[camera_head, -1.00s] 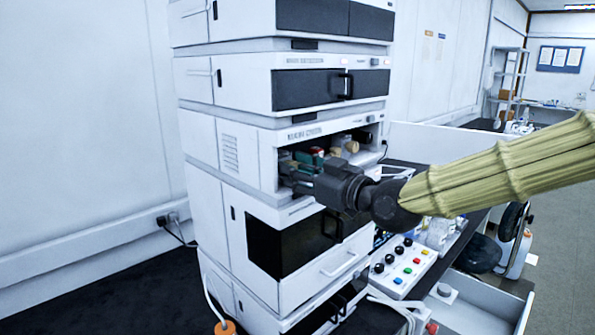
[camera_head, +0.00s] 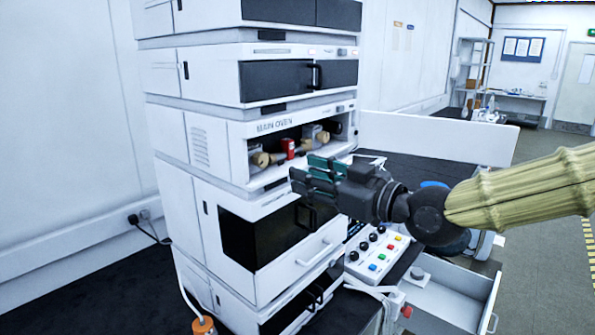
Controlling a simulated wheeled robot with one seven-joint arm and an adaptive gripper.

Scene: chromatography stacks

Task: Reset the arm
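My gripper (camera_head: 305,175), dark with teal finger pads, is in front of the stack, just outside and below the right part of the open Main Oven compartment (camera_head: 262,180). Its fingers point left and look apart, with no object visible between them. My arm enters from the right in a yellowish ribbed sleeve. Inside the oven stand a red fitting (camera_head: 288,148), a tan-ended cylinder (camera_head: 260,159) at left and another tan piece (camera_head: 322,138) at right. The gripper appears clear of them.
A closed dark-windowed unit (camera_head: 270,245) lies below the oven and another (camera_head: 285,80) above. An orange-capped bottle (camera_head: 203,325) stands at the bottom. Floor at the far right is clear.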

